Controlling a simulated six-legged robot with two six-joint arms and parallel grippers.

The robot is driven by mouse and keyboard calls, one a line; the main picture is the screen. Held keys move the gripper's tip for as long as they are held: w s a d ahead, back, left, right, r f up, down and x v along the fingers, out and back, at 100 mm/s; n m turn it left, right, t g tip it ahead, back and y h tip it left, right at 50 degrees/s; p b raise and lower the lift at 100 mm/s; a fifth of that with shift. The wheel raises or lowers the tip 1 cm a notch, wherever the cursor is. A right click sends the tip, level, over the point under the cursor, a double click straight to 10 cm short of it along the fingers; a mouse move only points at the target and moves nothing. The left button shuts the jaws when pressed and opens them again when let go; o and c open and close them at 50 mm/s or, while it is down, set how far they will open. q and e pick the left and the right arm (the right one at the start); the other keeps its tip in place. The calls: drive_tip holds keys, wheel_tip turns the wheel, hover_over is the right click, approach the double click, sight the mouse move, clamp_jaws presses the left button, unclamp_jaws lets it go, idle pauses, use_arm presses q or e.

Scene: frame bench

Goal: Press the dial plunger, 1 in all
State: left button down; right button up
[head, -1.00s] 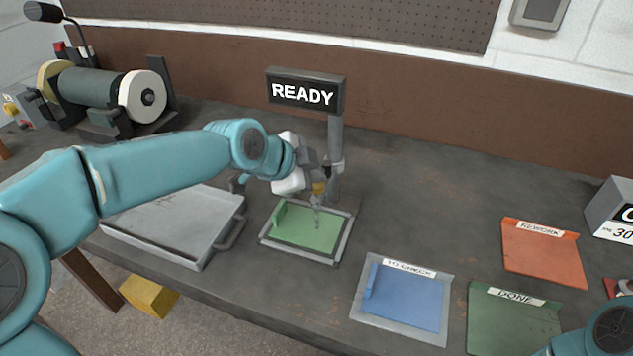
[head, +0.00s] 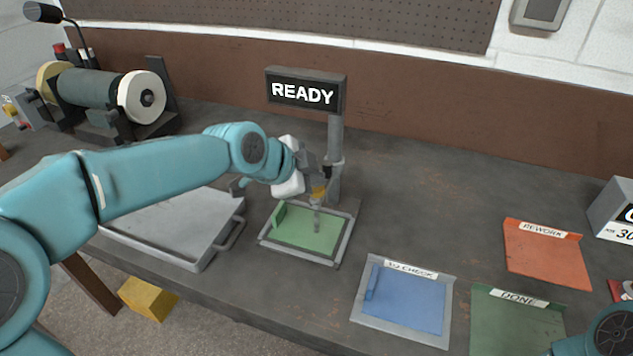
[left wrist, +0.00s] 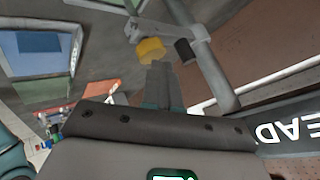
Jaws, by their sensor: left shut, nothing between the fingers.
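The dial gauge stand has a grey post (head: 335,150) with a sign (head: 305,92) on top that reads READY. Its yellow plunger cap (head: 319,193) sits above a green plate (head: 305,232) in a grey frame; the cap also shows in the left wrist view (left wrist: 151,51). My left gripper (left wrist: 160,68) is shut and empty, its fingertips close to the yellow cap. I cannot tell whether they touch it. In the head view the left gripper (head: 313,182) partly covers the stand's arm. My right gripper is out of view; only part of my right arm shows at the lower right corner.
A grey tray (head: 150,240) lies left of the green plate. A blue TO CHECK tray (head: 405,300), a green DONE tray (head: 515,325) and a red REWORK tray (head: 545,260) lie to the right. A grinder (head: 100,95) stands at the back left.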

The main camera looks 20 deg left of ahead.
use_arm(q)
drive_tip(key=shift+f+b, duration=0.35)
drive_tip(key=shift+r, duration=0.1)
idle(0.5)
drive_tip(key=shift+r+p, duration=0.95)
drive_tip(key=shift+r, duration=0.65)
drive_tip(key=shift+r, duration=0.1)
drive_tip(key=shift+r+p, duration=1.75)
drive_tip(key=shift+r, duration=0.65)
